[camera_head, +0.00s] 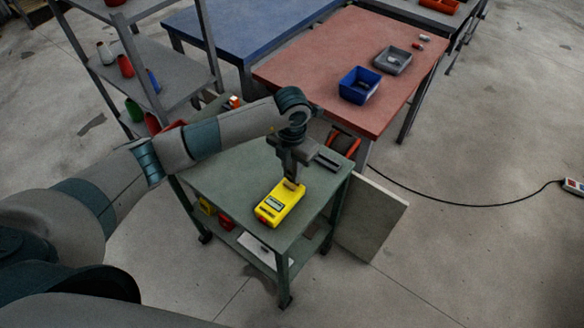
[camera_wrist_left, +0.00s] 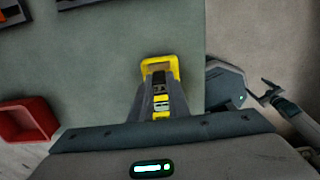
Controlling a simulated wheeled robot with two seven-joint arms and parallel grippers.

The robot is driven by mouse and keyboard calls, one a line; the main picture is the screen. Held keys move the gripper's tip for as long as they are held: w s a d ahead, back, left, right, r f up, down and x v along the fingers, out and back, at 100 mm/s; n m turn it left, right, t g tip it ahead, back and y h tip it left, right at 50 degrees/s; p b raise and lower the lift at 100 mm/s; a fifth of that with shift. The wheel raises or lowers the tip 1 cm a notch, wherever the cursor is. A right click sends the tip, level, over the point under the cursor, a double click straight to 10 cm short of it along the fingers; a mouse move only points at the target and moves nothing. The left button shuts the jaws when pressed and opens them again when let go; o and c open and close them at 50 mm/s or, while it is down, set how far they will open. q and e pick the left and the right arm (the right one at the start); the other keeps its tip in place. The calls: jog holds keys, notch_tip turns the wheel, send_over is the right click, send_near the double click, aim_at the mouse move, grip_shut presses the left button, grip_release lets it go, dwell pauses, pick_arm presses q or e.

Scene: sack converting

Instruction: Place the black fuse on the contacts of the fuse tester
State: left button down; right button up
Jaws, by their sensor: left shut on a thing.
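The yellow fuse tester (camera_head: 270,211) lies on the top of the green cart, with a small display on its face. In the left wrist view the tester (camera_wrist_left: 175,65) shows beyond and between my fingers. My left gripper (camera_head: 291,181) points down at the tester's far end. In the left wrist view my left gripper (camera_wrist_left: 160,80) is shut on a small dark piece, the black fuse (camera_wrist_left: 159,76), over the tester. The fuse is mostly hidden by the fingers in the head view. I cannot tell whether it touches the contacts. My right gripper is not in view.
A red table (camera_head: 330,65) holds a blue bin (camera_head: 359,86) and a grey bin (camera_head: 393,60). A grey shelf (camera_head: 165,85) stands left.

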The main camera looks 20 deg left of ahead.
pick_arm(q)
jog(key=shift+f, duration=0.2)
jog(key=shift+f+b, duration=0.35)
jog(key=shift+b, duration=0.1)
jog(key=shift+f, duration=0.2)
jog(key=c, duration=1.7)
grip_release()
jog(key=shift+r, duration=0.15)
